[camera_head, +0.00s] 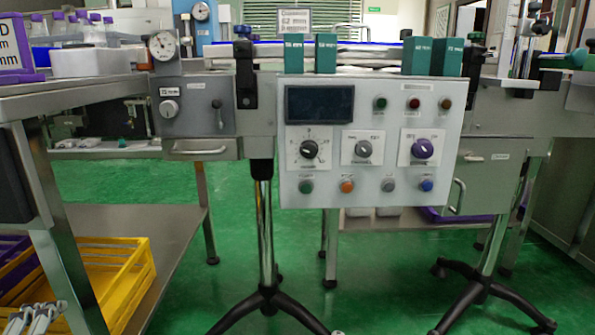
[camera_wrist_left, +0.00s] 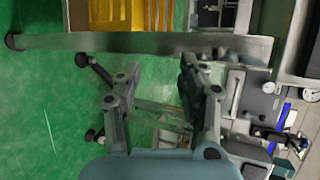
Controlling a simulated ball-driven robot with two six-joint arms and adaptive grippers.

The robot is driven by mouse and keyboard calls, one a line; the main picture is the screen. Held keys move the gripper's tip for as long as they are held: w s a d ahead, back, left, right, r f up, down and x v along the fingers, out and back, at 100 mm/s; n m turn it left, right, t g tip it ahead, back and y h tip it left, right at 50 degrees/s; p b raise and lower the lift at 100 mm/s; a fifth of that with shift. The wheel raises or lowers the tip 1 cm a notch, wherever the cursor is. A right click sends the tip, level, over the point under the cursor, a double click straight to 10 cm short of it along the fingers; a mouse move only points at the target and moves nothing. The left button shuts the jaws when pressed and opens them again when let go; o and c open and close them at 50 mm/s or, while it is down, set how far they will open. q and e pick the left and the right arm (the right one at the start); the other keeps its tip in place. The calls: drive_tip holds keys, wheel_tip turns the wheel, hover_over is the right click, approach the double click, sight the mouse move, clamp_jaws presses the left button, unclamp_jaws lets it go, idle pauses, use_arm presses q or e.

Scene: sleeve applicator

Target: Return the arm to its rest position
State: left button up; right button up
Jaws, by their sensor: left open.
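My left gripper (camera_head: 36,316) shows at the bottom left corner of the head view, low in front of the yellow crate. In the left wrist view its two fingers (camera_wrist_left: 160,88) are spread apart with nothing between them. Behind them are green floor and a metal machine part. The sleeve applicator (camera_head: 262,144) stands upright in the middle of the head view, well apart from the gripper. Its control panel (camera_head: 370,185) faces me, with a dark display, knobs and several buttons. My right gripper is in neither view.
A steel table (camera_head: 75,98) stands at the left, with a lower shelf (camera_head: 172,232). A yellow crate (camera_head: 118,268) is beside its leg. Dark wheeled stand feet (camera_head: 268,305) spread over the green floor. Green blocks (camera_head: 417,56) stand on the machine top. Open floor (camera_head: 385,275) lies in front.

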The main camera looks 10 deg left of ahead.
use_arm(q)
drive_tip(key=s+d+f+n+g+h+p, duration=0.1)
drive_tip(key=s+d+f+n+g+h, duration=0.7)
drive_tip(key=s+d+f+n, duration=0.4)
drive_tip(key=s+a+f+g+p, duration=0.1)
drive_tip(key=s+a+f+p, duration=0.1)
drive_tip(key=s+f+p, duration=0.8)
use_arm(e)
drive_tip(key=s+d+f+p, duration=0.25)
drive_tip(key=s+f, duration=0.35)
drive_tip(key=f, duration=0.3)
use_arm(q)
drive_tip(key=s+a+g+p, duration=0.1)
drive_tip(key=s+p, duration=0.7)
drive_tip(key=s, duration=0.4)
drive_tip(key=shift+f+m, duration=0.15)
drive_tip(key=shift+m, duration=0.15)
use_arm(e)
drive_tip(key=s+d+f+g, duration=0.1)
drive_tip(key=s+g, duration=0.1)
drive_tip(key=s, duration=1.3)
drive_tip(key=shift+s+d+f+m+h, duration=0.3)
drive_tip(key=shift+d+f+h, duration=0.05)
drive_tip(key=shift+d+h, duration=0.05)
